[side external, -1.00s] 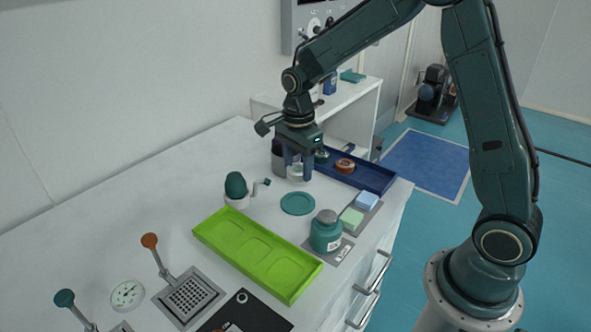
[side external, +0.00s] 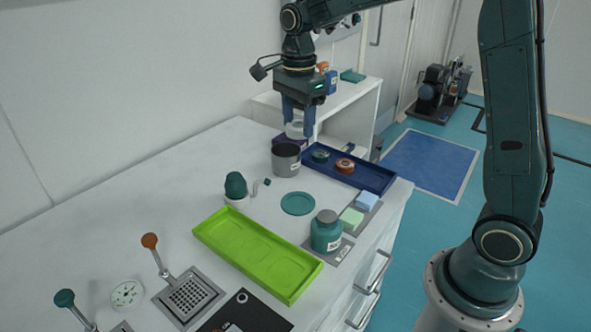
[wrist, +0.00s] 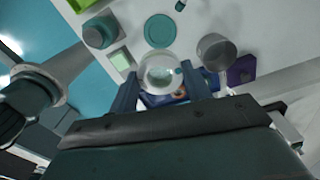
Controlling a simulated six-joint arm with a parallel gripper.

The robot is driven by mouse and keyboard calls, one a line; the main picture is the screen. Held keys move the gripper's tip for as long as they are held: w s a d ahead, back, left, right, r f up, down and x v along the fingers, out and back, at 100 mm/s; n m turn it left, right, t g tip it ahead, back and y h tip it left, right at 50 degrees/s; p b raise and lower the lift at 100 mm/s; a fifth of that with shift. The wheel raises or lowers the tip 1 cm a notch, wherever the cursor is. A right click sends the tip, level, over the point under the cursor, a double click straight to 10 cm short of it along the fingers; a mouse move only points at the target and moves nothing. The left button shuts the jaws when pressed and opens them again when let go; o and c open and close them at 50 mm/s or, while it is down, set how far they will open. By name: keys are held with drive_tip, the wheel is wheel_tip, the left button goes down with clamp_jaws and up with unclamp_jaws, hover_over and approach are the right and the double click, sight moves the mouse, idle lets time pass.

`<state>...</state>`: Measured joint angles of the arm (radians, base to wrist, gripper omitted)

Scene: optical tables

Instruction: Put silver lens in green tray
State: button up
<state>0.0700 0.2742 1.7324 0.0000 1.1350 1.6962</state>
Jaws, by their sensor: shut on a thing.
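The silver lens (side external: 296,131), a clear round piece with a pale rim, is held between the fingers of my gripper (side external: 298,126). In the wrist view the lens (wrist: 160,70) sits between the two blue fingers, its rim pinched on both sides. My gripper is shut on it and raised above the table's far end, over the area of the grey cup and blue tray. The green tray (side external: 256,254) lies empty on the white table, nearer the camera. Only a corner of the green tray (wrist: 82,4) shows in the wrist view.
A grey cup (side external: 286,160) and a blue tray (side external: 372,179) with small round parts stand below my gripper. A teal disc (side external: 297,203), a green-topped holder (side external: 236,187) and a teal jar (side external: 326,233) stand between there and the green tray.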

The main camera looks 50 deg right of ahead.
drive_tip(key=shift+a, duration=0.1)
idle(0.3)
drive_tip(key=shift+s+a, duration=0.15)
drive_tip(key=shift+a, duration=0.45)
drive_tip(key=s+a, duration=0.4)
drive_tip(key=a, duration=0.5)
hover_over(285, 273)
drive_tip(key=shift+r, duration=0.15)
wheel_tip(285, 273, down, 20)
idle(0.5)
drive_tip(key=o, duration=0.8)
